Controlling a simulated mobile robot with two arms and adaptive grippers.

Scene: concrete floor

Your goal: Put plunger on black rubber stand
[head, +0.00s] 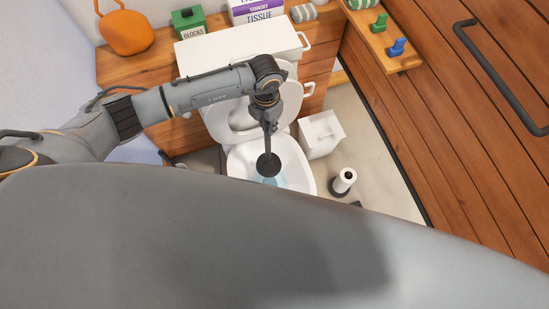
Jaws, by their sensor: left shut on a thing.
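My left gripper (268,112) is shut on the plunger (268,163) and points down. The plunger's dark round cup hangs over the open toilet bowl (308,175); I cannot tell whether it touches the water. A dark round base (337,191) stands on the floor right of the toilet, with a white paper roll on it. I cannot tell whether this base is the black rubber stand. My right gripper is not in view.
A white bin (321,134) stands right of the toilet. The white cistern (240,45) is behind the bowl. A wooden shelf holds an orange pot (126,32), a green blocks box (188,22) and a tissue box (257,10). Pale floor (375,160) is clear toward the wooden wall.

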